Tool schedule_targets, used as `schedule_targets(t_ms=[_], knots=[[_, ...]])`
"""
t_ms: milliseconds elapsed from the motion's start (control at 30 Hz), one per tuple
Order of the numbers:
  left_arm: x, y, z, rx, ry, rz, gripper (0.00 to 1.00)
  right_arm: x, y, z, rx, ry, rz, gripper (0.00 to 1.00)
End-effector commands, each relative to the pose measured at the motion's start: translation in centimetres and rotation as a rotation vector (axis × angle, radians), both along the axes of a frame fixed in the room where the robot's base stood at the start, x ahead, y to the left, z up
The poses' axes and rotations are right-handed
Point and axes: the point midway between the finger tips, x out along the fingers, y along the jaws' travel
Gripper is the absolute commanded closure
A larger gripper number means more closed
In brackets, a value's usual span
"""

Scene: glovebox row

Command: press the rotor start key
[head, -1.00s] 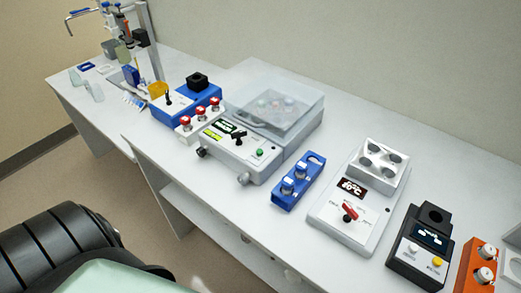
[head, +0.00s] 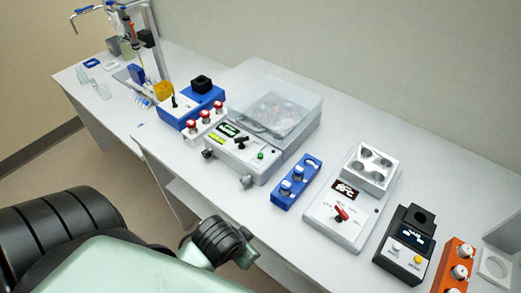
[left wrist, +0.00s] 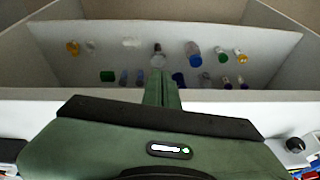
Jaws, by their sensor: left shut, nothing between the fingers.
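The rotor start key appears to be the green button (head: 261,156) on the front panel of the grey centrifuge (head: 290,158), beside a black lever and a lit green display. The centrifuge's clear lid (head: 275,105) is down over the rotor. My left arm is at the lower left of the head view, in front of the bench edge, and its fingertips do not show there. In the left wrist view my left gripper (left wrist: 161,88) is shut and empty, facing a shelf with vials. The centrifuge's key cannot be made out in that view. My right gripper is in neither view.
A blue device (head: 190,103) stands left of the centrifuge. To its right are a blue tube rack (head: 298,182), a white heater block (head: 350,210), a black device (head: 407,240) and an orange rack (head: 455,265). An open shelf (left wrist: 120,65) holds several small vials.

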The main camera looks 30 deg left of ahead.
Motion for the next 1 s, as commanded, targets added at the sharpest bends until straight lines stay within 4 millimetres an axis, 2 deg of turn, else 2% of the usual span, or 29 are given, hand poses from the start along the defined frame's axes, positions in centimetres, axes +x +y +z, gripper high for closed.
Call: schedule_targets(t_ms=[33, 233, 367, 467, 533, 633, 733, 800, 867, 900, 933, 1000], knots=[[0.8, 0.8, 1.8, 0.032, -0.040, -0.014, 1.00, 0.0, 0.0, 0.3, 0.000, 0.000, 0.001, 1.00], [6.4, 4.7, 5.0, 0.243, -0.252, -0.122, 1.00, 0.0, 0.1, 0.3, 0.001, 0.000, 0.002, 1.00], [11.1, 7.3, 8.7, 0.439, -0.434, -0.239, 1.00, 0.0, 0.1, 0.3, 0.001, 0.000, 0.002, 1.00], [15.3, 8.7, 13.2, 0.646, -0.611, -0.375, 1.00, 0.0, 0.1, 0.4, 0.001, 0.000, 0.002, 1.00], [18.1, 8.9, 17.2, 0.823, -0.745, -0.502, 1.00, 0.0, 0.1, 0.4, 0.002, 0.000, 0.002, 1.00], [21.3, 7.6, 23.4, 1.120, -0.940, -0.733, 1.00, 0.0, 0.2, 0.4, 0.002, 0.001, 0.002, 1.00], [23.1, 3.9, 28.9, 1.505, -1.127, -1.072, 1.00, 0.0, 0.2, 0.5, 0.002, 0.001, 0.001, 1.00], [23.2, 0.9, 30.5, 1.797, -1.209, -1.374, 1.00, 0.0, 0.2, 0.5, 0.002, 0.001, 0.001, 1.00], [22.9, -0.9, 30.0, 2.032, -1.221, -1.662, 1.00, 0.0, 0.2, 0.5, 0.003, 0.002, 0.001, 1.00], [22.7, -1.3, 28.9, 2.173, -1.193, -1.870, 1.00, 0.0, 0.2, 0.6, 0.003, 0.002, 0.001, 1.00], [22.5, -1.2, 27.9, -2.111, 1.074, 1.888, 1.00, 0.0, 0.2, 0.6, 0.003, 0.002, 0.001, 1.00], [22.4, 0.7, 25.2, -1.856, 0.760, 1.837, 1.00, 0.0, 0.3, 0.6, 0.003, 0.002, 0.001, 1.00]])
